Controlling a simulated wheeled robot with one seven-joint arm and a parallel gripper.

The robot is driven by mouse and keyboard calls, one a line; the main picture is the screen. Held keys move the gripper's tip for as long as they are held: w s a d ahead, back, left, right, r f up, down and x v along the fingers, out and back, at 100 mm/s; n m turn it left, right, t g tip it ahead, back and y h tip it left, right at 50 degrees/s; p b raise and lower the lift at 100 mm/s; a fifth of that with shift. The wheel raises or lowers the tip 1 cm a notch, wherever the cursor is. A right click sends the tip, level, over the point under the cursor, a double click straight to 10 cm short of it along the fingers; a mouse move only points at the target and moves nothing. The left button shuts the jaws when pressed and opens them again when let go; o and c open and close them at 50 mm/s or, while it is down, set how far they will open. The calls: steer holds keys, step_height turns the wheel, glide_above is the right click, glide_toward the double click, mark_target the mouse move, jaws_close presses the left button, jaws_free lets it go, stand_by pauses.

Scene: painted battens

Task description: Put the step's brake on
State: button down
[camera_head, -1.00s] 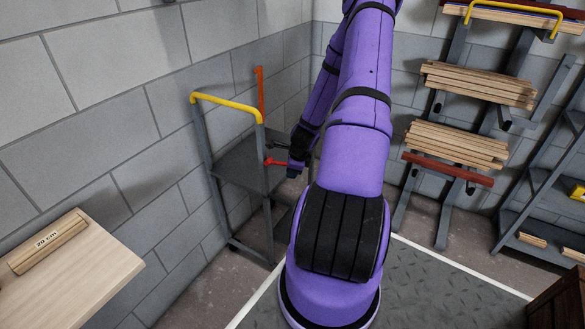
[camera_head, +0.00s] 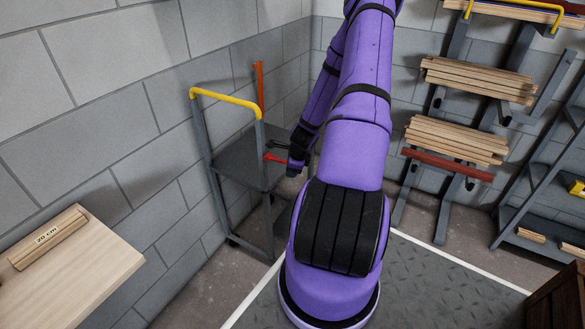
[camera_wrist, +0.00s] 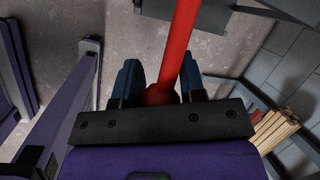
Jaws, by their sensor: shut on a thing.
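The step (camera_head: 247,165) is a grey metal frame with dark treads and a yellow handrail (camera_head: 225,101), standing against the block wall left of my arm. A red brake lever (camera_head: 275,157) sticks out from its side toward my gripper (camera_head: 286,167). In the wrist view the red lever (camera_wrist: 181,45) runs down between the two blue fingers of my gripper (camera_wrist: 161,88), which is shut on it. The lever's far end leaves the top of that view. In the head view my wrist partly hides the grip.
An orange upright (camera_head: 260,86) stands at the step's far side. A wooden bench (camera_head: 85,262) with a "20 cm" batten (camera_head: 47,238) is at the lower left. Racks of battens (camera_head: 455,140) stand at the right. A dark crate (camera_head: 558,298) is at the lower right.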

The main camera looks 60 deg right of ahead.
steer(key=shift+w+f+t, duration=0.55)
steer(key=shift+f+t, duration=0.05)
steer(key=shift+t, duration=0.3)
stand_by(0.8)
steer(key=shift+w+f, duration=0.1)
steer(key=shift+f, duration=0.1)
stand_by(1.5)
steer(key=c, duration=0.8)
jaws_free()
steer(key=shift+w+f, duration=0.1)
steer(key=shift+o, duration=0.3)
steer(key=shift+s, duration=0.25)
steer(key=v, duration=1)
steer(key=shift+r, duration=0.4)
